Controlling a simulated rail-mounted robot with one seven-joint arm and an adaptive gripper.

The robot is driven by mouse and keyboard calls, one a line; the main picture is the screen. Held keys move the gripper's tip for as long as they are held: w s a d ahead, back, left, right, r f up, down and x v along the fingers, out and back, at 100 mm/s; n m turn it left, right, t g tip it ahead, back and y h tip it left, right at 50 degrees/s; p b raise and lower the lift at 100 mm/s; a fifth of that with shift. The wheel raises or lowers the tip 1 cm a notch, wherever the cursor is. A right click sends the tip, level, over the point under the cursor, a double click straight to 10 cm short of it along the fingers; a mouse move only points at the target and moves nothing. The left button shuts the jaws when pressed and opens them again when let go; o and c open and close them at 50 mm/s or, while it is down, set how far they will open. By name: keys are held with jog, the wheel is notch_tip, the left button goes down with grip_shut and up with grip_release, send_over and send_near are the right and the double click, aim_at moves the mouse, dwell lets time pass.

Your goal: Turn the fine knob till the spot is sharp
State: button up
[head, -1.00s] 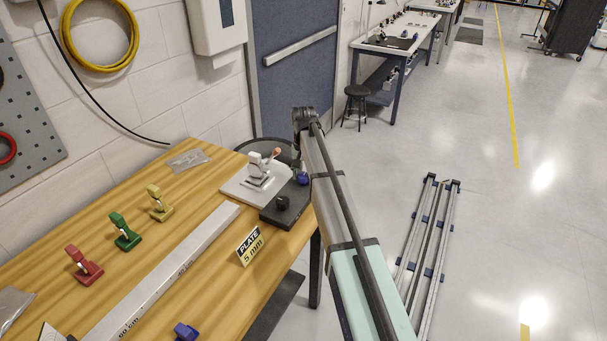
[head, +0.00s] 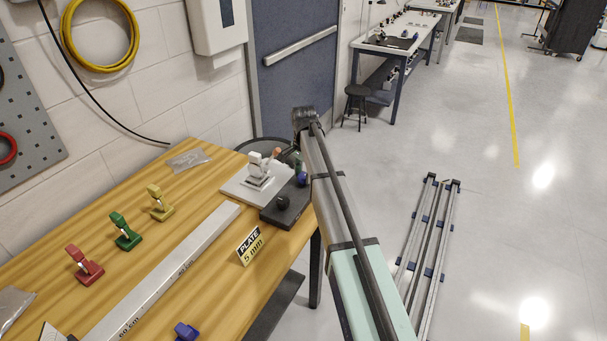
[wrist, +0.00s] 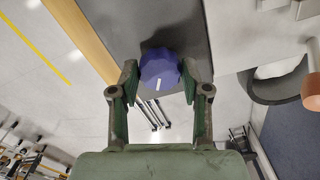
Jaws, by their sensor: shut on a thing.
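A blue faceted knob (wrist: 160,66) with a short white mark on its face sits between the fingertips of my gripper (wrist: 159,80) in the wrist view. The fingers are shut on its two sides. In the head view the blue knob (head: 302,180) shows at the right end of a dark base plate (head: 270,216), beside my arm. A black knob (head: 283,202) stands on the same plate, nearer the front. A white fixture (head: 258,170) on a pale base stands just behind. My gripper is mostly hidden by my arm there. I cannot make out a light spot in either view.
Red (head: 85,266), green (head: 125,232) and yellow (head: 159,203) clamps stand on the wooden bench at left. The bench's right edge is close to the plate.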

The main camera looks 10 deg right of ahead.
aim_at(304, 176)
dwell(0.4)
jog(key=o, duration=1.1)
jog(key=shift+o, duration=0.2)
notch_tip(304, 176, up, 12)
